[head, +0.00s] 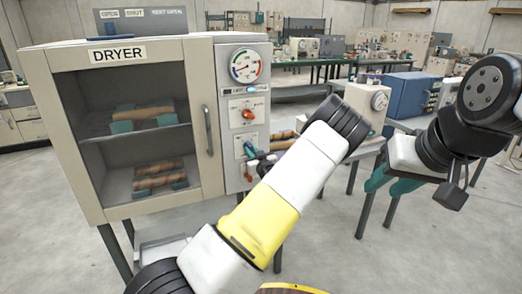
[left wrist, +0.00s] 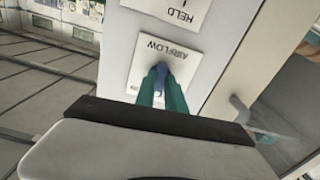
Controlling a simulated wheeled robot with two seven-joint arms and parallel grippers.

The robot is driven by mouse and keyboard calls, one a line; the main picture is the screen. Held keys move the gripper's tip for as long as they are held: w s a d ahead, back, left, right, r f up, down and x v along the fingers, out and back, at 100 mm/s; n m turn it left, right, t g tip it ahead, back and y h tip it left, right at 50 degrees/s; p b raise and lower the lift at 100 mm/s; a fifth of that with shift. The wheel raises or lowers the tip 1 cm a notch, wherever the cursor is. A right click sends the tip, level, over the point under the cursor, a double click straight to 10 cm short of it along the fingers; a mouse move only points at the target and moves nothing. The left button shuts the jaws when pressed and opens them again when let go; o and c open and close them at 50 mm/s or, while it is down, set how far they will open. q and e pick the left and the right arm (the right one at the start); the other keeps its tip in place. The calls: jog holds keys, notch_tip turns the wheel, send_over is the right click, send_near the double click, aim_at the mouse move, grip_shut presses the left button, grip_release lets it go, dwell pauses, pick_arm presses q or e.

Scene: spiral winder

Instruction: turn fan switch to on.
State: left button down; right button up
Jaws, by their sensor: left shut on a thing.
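The fan switch (left wrist: 161,72) is a small blue lever on a white plate marked AIRFLOW (left wrist: 170,50) in the left wrist view. My left gripper (left wrist: 163,88) has its teal fingers shut on this lever, hiding much of it and part of the plate's lettering. In the head view my left gripper (head: 250,149) is at the dryer's control panel (head: 231,98), below the gauge; my left arm crosses in front. My right gripper (head: 390,181), with teal fingers apart, hangs empty at the right, away from the panel.
The cream dryer (head: 128,212) has a shut glass door with a vertical handle (head: 208,131); wooden rolls lie on its shelves. A small machine (head: 366,103) and a blue box (head: 402,95) stand to the right.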

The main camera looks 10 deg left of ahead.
pick_arm(q)
jog(key=m, duration=0.8)
jog(key=shift+m, duration=0.4)
dwell(0.4)
jog(key=c, duration=1.4)
grip_release()
jog(key=shift+s, duration=0.15)
